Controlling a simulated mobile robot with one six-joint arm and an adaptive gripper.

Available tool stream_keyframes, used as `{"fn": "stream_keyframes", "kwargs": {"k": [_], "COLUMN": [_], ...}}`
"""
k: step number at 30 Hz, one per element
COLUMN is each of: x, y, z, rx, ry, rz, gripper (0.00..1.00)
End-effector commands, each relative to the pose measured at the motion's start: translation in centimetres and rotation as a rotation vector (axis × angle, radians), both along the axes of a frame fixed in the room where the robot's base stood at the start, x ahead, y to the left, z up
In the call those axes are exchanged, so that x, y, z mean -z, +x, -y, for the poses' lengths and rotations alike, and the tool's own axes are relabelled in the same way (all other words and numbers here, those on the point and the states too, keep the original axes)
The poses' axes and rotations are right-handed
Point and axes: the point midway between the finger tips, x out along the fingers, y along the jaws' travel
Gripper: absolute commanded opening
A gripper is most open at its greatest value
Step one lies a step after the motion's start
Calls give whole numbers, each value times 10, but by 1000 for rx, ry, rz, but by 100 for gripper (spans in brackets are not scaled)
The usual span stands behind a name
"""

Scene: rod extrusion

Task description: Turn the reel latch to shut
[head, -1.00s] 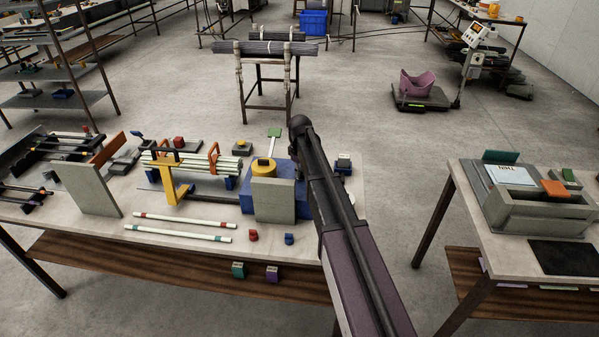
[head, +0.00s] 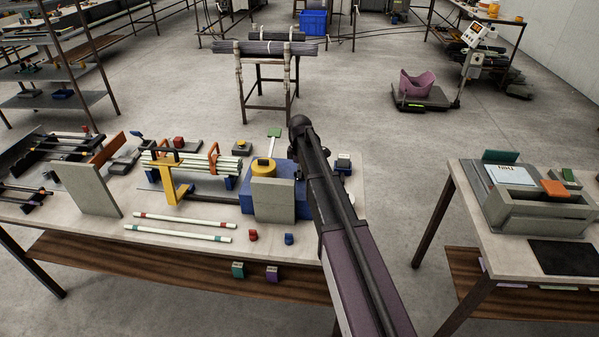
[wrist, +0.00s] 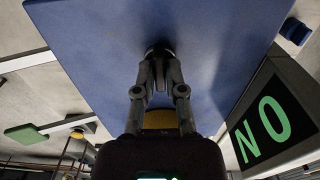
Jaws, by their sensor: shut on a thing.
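The blue reel housing (head: 289,212) stands on the bench, with a yellow round cap (head: 263,166) on top and a grey plate (head: 273,199) at its front. In the wrist view a broad blue face (wrist: 215,45) of it fills the upper middle. My gripper (wrist: 158,62) has its fingers close together on a small dark knob, likely the reel latch (wrist: 159,47), at that blue face. The fingers cover most of the knob, so its turn angle cannot be told. In the head view my arm hides the gripper and latch.
A green paddle (head: 274,132) on a pale stalk stands behind the housing. A dark panel with green letters (wrist: 262,118) is close on the right in the wrist view.

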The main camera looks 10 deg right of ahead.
Motion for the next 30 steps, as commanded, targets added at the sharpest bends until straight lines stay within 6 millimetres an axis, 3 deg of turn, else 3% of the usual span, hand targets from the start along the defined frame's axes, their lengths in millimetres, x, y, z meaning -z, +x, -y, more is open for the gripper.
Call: {"fn": "stream_keyframes", "kwargs": {"k": [8, 9, 12, 30], "x": [0, 0, 0, 0], "y": [-1, -1, -1, 0], "z": [0, 0, 0, 0], "rx": [-2, -2, -1, 33], "ry": [-2, -2, -1, 0], "rz": [-2, -2, -1, 0], "gripper": [0, 23, 49, 49]}}
